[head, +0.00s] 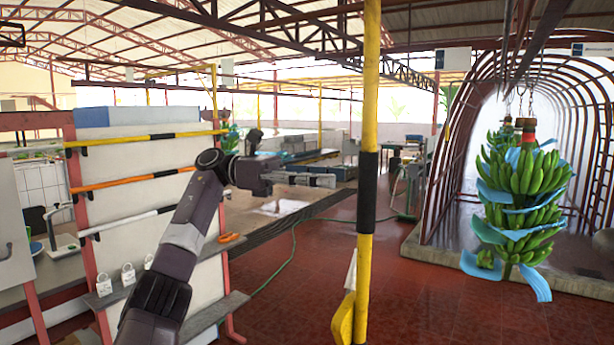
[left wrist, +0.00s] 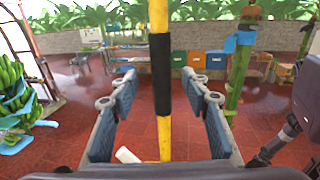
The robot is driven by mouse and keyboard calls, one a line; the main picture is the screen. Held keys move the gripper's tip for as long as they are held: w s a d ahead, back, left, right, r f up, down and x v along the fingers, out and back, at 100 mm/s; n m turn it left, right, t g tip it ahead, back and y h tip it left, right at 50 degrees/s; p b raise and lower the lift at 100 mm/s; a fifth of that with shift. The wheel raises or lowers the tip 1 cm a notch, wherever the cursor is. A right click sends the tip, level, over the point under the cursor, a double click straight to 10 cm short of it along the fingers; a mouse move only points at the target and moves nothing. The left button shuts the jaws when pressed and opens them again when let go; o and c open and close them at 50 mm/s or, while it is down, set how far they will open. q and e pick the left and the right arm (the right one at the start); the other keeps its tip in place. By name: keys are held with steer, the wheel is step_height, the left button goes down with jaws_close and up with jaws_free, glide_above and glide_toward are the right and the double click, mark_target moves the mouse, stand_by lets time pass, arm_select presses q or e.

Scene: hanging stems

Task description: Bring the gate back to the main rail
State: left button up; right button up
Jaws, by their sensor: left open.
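In the left wrist view the pole (left wrist: 165,135) shows between the two spread fingers (left wrist: 160,100), not gripped. A dark overhead rail (head: 538,42) crosses the upper right of the head view. I cannot tell where the gate itself is. My right gripper is not in view.
A banana bunch with blue sheets (head: 520,190) hangs at the right before an arched frame (head: 470,90). A white rack board (head: 150,160) with striped bars and padlocks (head: 104,285) stands at the left. The red tiled floor (head: 310,290) around the pole is clear except for a green hose.

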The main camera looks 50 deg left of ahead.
arm_select(q)
steer(key=shift+v, duration=2.4)
